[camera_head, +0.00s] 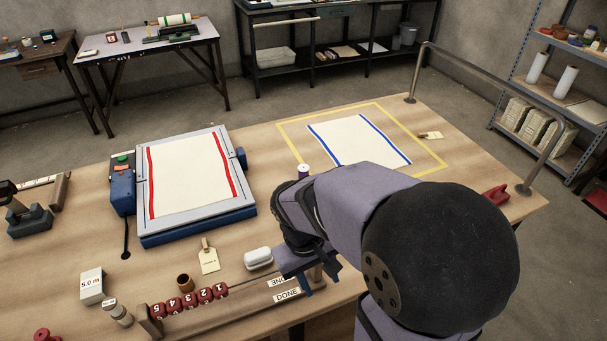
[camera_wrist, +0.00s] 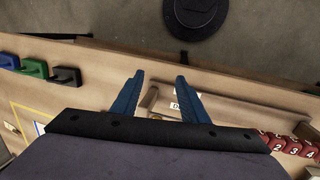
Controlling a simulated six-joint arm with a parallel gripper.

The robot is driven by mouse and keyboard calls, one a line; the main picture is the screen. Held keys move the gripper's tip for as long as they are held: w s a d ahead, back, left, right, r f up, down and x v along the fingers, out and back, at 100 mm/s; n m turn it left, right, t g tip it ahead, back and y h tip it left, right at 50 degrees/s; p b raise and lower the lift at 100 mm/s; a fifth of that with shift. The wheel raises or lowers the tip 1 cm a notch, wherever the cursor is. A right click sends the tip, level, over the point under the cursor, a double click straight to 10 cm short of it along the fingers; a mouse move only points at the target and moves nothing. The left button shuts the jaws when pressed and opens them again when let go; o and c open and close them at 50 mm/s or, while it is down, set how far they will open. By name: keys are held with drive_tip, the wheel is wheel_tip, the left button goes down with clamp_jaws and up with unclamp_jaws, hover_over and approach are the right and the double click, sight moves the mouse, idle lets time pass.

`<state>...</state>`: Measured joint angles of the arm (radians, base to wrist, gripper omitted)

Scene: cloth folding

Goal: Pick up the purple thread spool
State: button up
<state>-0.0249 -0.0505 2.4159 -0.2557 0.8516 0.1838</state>
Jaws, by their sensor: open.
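A small spool with a white top and a purplish body (camera_head: 303,171) stands on the table just behind my arm in the head view. Its lower part is partly hidden. I cannot make it out in the wrist view. My gripper (camera_wrist: 157,82) is open, with its two blue fingers apart and nothing seen between them. It is over the front of the table by the counter rack, nearer the front edge than the spool and apart from it.
A red-striped cloth (camera_head: 188,172) lies on a grey press at left. A blue-striped cloth (camera_head: 357,141) lies inside a yellow outline (camera_head: 288,137). The bead counter (camera_head: 189,301), a white rounded block (camera_head: 258,258) and a tag (camera_head: 209,259) are near the front. A metal rail (camera_head: 480,77) borders the right side.

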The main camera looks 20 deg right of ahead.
drive_tip(key=w+d+r+n+h+b, duration=0.25)
drive_tip(key=w+d+h, duration=0.25)
drive_tip(key=w+d, duration=0.3)
drive_tip(key=n+t+h+b, duration=0.2)
drive_tip(key=n+t+b, duration=0.85)
drive_tip(key=n, duration=1.45)
approach(302, 174)
drive_tip(key=shift+p+x, duration=0.8)
drive_tip(key=shift+x, duration=2.35)
drive_tip(key=shift+a, duration=0.1)
drive_tip(key=shift+w, duration=0.1)
drive_tip(key=shift+p+x, duration=0.85)
drive_tip(key=shift+x, duration=1.75)
